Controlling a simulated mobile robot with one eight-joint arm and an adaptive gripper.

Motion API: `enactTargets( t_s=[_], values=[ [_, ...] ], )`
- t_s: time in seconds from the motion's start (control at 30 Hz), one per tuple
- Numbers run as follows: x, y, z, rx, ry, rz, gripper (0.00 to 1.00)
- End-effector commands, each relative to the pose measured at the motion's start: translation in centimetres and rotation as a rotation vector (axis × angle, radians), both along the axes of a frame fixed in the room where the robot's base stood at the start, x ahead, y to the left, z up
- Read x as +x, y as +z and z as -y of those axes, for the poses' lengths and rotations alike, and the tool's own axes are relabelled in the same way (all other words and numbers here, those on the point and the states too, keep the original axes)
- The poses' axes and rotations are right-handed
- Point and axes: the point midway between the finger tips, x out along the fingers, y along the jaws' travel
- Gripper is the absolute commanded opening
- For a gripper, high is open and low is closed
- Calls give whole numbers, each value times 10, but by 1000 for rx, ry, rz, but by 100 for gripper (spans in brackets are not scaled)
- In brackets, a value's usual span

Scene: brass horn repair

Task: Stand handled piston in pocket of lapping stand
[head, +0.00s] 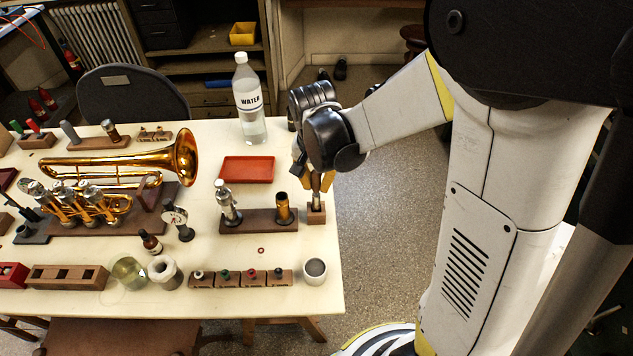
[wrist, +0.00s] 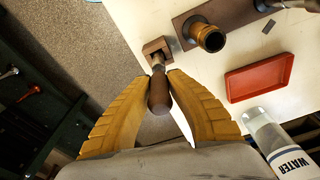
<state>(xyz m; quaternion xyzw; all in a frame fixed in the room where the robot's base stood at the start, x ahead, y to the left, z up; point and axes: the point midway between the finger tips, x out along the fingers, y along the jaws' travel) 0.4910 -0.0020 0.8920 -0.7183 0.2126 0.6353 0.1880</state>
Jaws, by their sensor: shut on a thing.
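My gripper (head: 315,180) is shut on a dark wooden handle (wrist: 158,95), at the right end of the table. A narrow shank runs from the handle down to a small wooden block (head: 316,215), which also shows in the wrist view (wrist: 156,47). Whether the shank's lower end sits in the block or just above it, I cannot tell. No piston body shows clearly on the held handle.
A red tray (head: 247,170) and a water bottle (head: 249,105) stand behind the long stand. A grey cup (head: 315,271) and a row of small blocks (head: 242,279) are in front. A trumpet (head: 110,180) lies left. The table's right edge is close to the block.

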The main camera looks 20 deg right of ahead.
Motion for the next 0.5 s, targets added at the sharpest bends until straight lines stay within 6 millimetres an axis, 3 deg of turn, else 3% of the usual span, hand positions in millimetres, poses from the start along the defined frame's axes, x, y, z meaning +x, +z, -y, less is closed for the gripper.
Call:
enactTargets(
  t_s=[0.43,0.47,0.5],
  values=[
    [0,-14,0,0,0,0,0],
    [0,-14,0,0,0,0,22],
    [0,-14,0,0,0,0,34]
  ],
)
